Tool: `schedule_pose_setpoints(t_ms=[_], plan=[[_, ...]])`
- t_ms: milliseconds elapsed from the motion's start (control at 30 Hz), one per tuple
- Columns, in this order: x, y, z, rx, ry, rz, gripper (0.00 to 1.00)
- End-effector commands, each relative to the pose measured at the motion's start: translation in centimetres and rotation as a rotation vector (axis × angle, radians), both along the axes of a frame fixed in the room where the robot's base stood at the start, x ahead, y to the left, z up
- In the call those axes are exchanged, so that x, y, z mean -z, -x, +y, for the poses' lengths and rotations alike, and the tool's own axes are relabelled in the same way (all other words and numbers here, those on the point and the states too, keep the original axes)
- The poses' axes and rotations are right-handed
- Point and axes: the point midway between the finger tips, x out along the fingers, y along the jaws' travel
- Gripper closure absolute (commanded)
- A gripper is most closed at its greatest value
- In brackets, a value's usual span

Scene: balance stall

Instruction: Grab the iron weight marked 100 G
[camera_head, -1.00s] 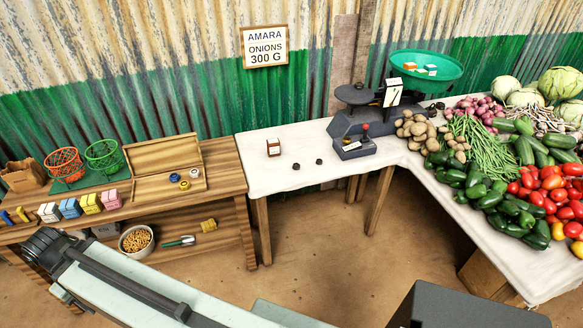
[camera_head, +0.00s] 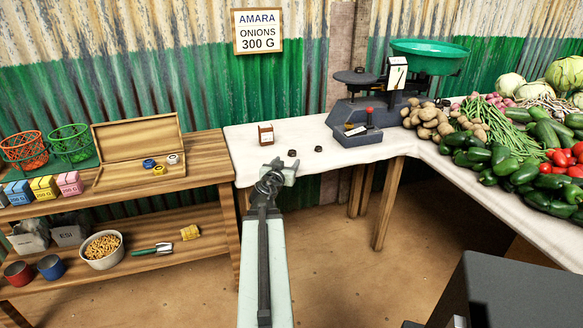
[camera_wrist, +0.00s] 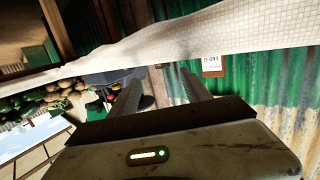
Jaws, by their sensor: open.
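Two small dark weights, one on the left (camera_head: 292,153) and one on the right (camera_head: 318,149), lie apart on the white-covered table (camera_head: 240,160). Their markings are too small to read, so I cannot tell which is 100 G. My gripper (camera_head: 279,170) is at the table's front edge, just nearer to me than the left weight. It is open and I see nothing held in it. In the wrist view its two fingers (camera_wrist: 160,85) are spread apart, and neither weight shows clearly between them.
A small wooden box (camera_head: 266,134) stands behind the weights. A dark scale (camera_head: 357,107) with a green pan (camera_head: 428,57) stands to the right, beside potatoes (camera_head: 430,122). A wooden shelf (camera_head: 206,160) with an open wooden box (camera_head: 140,133) is at the left.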

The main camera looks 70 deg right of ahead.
Motion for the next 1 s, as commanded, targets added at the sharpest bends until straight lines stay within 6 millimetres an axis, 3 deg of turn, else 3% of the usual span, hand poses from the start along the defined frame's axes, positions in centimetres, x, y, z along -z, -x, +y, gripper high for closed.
schedule_pose_setpoints(t_ms=[300,467,733,967,1000], plan=[[0.2,-0.4,-2.7,-0.001,0.0,-0.002,0.44],[0.2,-0.5,-3.1,-0.001,-0.001,-0.001,0.44],[0.7,-1.3,-7.5,0.0,-0.001,0.0,0.44],[0.6,-1.3,-7.6,-0.002,-0.001,-0.001,0.44],[0.6,-1.3,-7.6,-0.002,-0.001,-0.001,0.52]])
